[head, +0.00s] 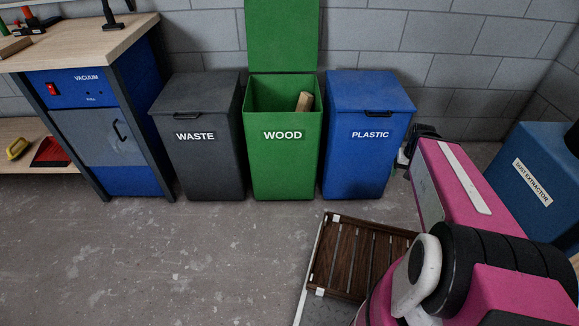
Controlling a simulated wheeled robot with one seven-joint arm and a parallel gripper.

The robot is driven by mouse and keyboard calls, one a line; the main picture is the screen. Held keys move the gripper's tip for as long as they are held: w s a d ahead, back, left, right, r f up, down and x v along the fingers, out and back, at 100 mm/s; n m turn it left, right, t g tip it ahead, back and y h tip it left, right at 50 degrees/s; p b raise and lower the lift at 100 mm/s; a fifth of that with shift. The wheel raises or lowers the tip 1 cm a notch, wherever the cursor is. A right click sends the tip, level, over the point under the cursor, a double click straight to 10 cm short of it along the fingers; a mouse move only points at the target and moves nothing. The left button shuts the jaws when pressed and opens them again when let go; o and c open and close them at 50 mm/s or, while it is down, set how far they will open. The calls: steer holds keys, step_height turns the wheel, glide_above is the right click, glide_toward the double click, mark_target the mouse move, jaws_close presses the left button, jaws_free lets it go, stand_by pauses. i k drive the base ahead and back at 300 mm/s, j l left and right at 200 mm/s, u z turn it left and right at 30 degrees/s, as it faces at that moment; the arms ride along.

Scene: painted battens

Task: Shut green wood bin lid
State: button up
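The green wood bin (286,160) stands against the wall between two other bins, with WOOD in white on its front. Its green lid (282,36) is raised upright against the wall, so the bin is open. A piece of light wood (304,101) sticks up inside it at the right. My pink arm comes in from the lower right. My gripper (418,140) is a dark shape at the arm's far end, right of the blue bin and apart from the green bin. Its fingers are mostly hidden behind the arm, so I cannot see whether they are open.
A grey waste bin (200,150) and a blue plastic bin (362,155) flank the green bin, lids shut. A workbench (75,45) stands left, a blue dust extractor (535,175) right. A slatted wooden piece (362,258) lies front right. Floor ahead of the bins is clear.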

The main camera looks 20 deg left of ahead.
mark_target(282, 35)
steer(key=k+j, duration=0.1)
steer(key=j, duration=0.45)
steer(key=k+j, duration=0.15)
steer(key=j, duration=0.35)
steer(key=k+j, duration=0.1)
steer(key=j, duration=0.45)
steer(key=k+j, duration=0.1)
steer(key=j, duration=0.4)
steer(key=k+j+u, duration=0.1)
steer(key=j, duration=0.45)
